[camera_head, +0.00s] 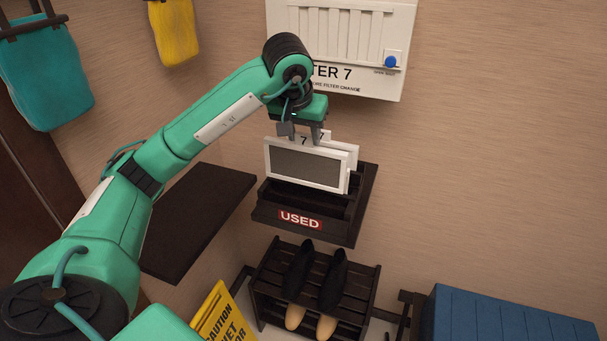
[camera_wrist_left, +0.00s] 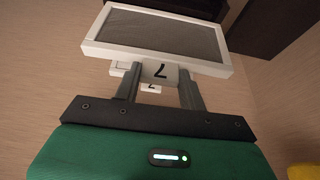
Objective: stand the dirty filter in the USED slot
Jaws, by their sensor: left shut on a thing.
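The dirty filter (camera_head: 305,168), a white frame around a grey mesh, is held upright over the dark wooden rack (camera_head: 262,212). The front of the rack has a red USED label (camera_head: 300,219). My left gripper (camera_head: 303,137) is shut on the tab on the filter's top edge, marked 7. In the left wrist view the fingers (camera_wrist_left: 160,88) close on that tab, with the filter (camera_wrist_left: 155,38) beyond. The filter's lower edge shows in the head view and looks above the rack's front slot. A second white filter (camera_head: 354,155) with its own tab stands behind it.
A white wall unit (camera_head: 340,90) with a blue knob (camera_head: 390,62) is above. A dark shelf (camera_head: 195,220) is left of the rack. A shoe rack (camera_head: 330,300) with shoes is below, a yellow caution sign (camera_head: 222,318) and a blue bench (camera_head: 505,320) beside it.

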